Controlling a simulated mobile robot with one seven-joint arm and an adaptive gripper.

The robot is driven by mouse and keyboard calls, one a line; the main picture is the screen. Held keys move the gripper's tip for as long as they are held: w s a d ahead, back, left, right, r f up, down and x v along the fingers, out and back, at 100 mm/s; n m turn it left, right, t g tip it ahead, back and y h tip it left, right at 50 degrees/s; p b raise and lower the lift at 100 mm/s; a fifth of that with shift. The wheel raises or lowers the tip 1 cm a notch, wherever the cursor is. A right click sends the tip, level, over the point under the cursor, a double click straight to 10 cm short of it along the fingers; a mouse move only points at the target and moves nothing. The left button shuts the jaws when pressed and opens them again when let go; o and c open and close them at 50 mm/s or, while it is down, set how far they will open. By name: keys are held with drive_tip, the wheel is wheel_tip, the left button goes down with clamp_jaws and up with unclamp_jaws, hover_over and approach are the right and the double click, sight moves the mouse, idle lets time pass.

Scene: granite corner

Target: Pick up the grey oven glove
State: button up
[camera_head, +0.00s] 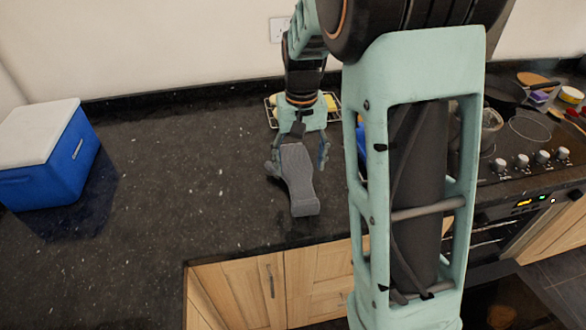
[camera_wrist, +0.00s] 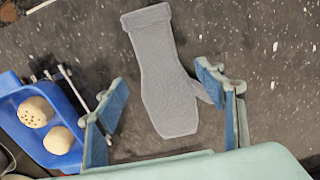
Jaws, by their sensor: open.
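The grey oven glove (camera_head: 299,179) lies on the dark granite worktop near its front edge, in the middle of the head view. In the wrist view the glove (camera_wrist: 163,75) stretches from the top edge down between my fingers, with its thumb toward the right finger. My gripper (camera_head: 297,168) is over the glove's far end, and its fingers stand on either side of it. In the wrist view my gripper (camera_wrist: 165,108) is open, with blue pads apart and no grip on the glove. The right pad is close to the thumb; I cannot tell whether they touch.
A blue cool box (camera_head: 47,155) with a white lid stands at the left. A blue tray (camera_wrist: 42,122) with two round buns lies left of my gripper. A wire rack (camera_head: 271,110) is behind it. The hob (camera_head: 530,135) is at the right. The worktop between box and glove is clear.

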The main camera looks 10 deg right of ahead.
sight(300, 182)
wheel_tip(300, 182, down, 7)
drive_tip(key=shift+s+d+f, duration=0.1)
drive_tip(key=shift+s+f, duration=0.05)
drive_tip(key=c, duration=1.4)
